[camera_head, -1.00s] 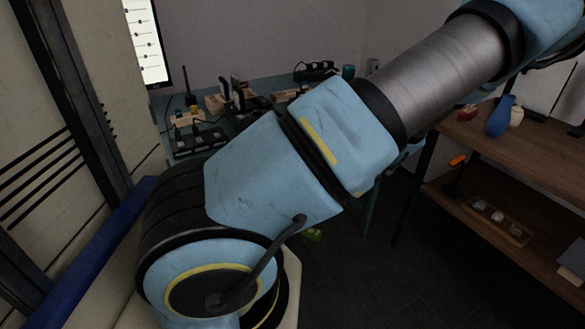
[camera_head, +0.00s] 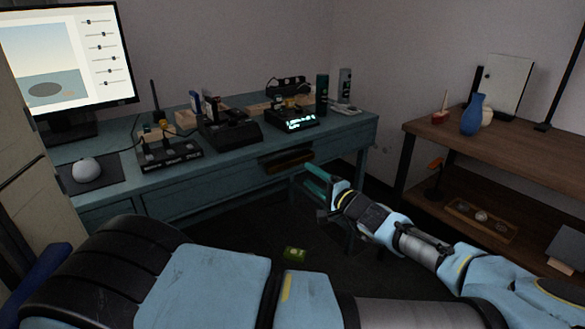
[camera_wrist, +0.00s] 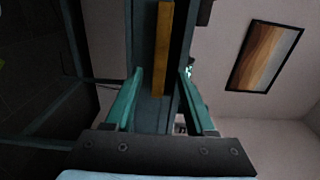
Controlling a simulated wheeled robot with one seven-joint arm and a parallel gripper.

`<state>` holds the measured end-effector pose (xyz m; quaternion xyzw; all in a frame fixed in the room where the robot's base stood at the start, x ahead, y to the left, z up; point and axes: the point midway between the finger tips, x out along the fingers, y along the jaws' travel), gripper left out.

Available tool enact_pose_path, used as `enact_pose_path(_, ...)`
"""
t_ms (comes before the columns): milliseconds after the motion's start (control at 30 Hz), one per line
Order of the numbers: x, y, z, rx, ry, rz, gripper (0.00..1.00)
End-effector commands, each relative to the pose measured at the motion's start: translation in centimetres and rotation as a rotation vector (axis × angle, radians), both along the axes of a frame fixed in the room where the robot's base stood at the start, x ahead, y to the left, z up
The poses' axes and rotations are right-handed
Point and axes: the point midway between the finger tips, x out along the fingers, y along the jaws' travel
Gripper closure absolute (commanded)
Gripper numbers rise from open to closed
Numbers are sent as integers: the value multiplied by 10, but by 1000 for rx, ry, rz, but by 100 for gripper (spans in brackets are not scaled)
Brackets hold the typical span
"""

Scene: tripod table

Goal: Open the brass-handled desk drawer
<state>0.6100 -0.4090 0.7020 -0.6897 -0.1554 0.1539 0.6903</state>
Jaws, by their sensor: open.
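The blue-grey desk (camera_head: 215,180) stands against the wall. The brass handle (camera_head: 287,161) runs along its right-hand drawer front, which looks shut. My gripper (camera_head: 312,177) is just right of and a little in front of the handle, with its teal fingers pointing at the desk. In the wrist view, the brass handle (camera_wrist: 164,50) is a long bar between the lines of my two fingers. My gripper (camera_wrist: 161,73) is open, one finger on each side, with a gap to the bar on both sides. I cannot tell how far the tips are from the drawer front.
A monitor (camera_head: 68,60), a mouse (camera_head: 86,169) and several black devices stand on the desk. A wooden shelf table (camera_head: 450,138) with a blue vase (camera_head: 473,115) is at the right. A small green object (camera_head: 294,254) lies on the dark floor.

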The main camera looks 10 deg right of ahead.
Motion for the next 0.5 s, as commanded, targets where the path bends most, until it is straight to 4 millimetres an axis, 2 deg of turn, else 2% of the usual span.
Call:
enact_pose_path(100,22,12,1,0,-1,4,45)
enact_pose_path(300,52,26,1,1,0,3,45)
enact_pose_path(500,68,33,0,-2,1,2,45)
